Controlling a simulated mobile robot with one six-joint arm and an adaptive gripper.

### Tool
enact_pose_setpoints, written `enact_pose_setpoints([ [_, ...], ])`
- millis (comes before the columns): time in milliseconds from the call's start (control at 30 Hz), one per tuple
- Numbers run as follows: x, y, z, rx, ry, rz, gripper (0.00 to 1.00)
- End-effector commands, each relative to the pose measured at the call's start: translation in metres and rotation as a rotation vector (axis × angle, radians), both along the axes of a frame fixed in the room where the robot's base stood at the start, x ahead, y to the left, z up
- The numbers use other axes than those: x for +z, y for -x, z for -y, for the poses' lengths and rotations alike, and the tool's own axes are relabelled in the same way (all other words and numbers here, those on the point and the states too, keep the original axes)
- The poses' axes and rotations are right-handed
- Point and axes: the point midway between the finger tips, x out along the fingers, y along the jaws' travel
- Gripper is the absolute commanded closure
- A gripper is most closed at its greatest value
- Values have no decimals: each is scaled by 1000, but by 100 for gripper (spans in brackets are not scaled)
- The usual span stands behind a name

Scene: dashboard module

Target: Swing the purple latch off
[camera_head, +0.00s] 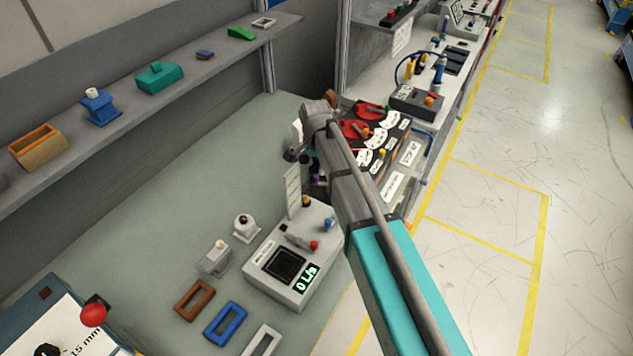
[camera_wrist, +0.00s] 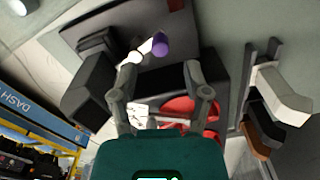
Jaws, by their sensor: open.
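The purple latch (camera_wrist: 160,44) shows in the wrist view as a small purple cylinder-shaped end, just beyond my fingertips, on or in front of a dark grey panel (camera_wrist: 110,32). My gripper (camera_wrist: 153,82) is open, its two fingers spread with nothing between them. The latch lies ahead of the gap and appears clear of both fingers. In the head view a small purple spot (camera_head: 316,178) shows beside my arm, probably the same part. My arm hides much of the module there, and the latch's swing position cannot be told.
A white knob (camera_wrist: 135,57) sits close left of the latch. Red dials (camera_wrist: 190,108) lie behind the fingers. White, black and brown levers (camera_wrist: 284,97) stand at right.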

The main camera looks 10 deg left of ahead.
Motion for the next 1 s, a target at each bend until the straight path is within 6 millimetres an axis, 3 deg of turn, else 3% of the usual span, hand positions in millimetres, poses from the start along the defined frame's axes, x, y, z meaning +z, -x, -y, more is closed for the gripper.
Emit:
enact_pose_setpoints([
  [500, -42, 0, 0, 0, 0, 0, 39],
  [1000, -51, 0, 0, -1, 0, 0, 39],
])
